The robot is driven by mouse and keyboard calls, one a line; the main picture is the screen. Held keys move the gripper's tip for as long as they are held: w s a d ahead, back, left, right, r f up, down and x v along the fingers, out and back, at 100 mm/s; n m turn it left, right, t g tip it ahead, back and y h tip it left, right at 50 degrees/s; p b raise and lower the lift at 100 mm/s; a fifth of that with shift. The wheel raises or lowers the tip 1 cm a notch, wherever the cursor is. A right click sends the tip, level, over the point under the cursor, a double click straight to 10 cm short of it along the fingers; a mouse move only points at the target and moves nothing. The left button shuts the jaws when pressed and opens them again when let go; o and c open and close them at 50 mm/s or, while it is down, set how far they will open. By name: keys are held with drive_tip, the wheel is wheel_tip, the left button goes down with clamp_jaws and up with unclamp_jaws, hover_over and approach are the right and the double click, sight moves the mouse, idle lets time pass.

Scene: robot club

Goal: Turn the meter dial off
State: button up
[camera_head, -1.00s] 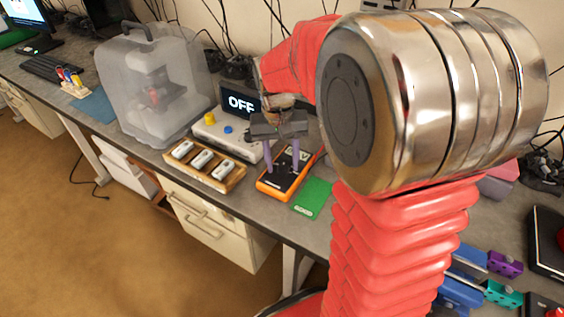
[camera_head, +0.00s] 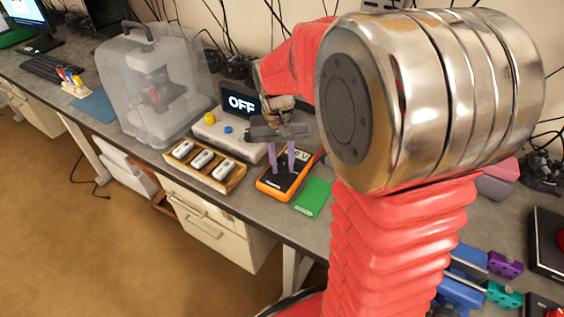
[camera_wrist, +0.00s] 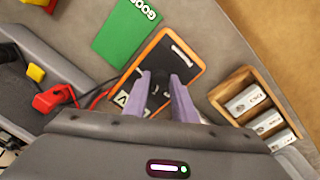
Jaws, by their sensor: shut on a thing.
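The orange and black meter (camera_head: 264,184) lies flat on the workbench. It also shows in the wrist view (camera_wrist: 188,62), with its screen (camera_wrist: 122,98) partly hidden by my gripper. My gripper (camera_head: 284,173) points down over the meter. In the wrist view its two purple fingers (camera_wrist: 163,82) stand on either side of the dark round dial (camera_wrist: 161,93), shut on it. The dial's pointer position is too small to read.
A green card (camera_head: 312,197) lies beside the meter on the right. A wooden tray (camera_head: 238,176) of white switches is on the left.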

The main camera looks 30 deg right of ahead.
drive_tip(key=shift+n, duration=0.5)
drive_tip(key=n, duration=0.8)
drive_tip(key=shift+s+d, duration=0.1)
idle(0.3)
drive_tip(key=o, duration=1)
drive_tip(key=shift+o, duration=0.2)
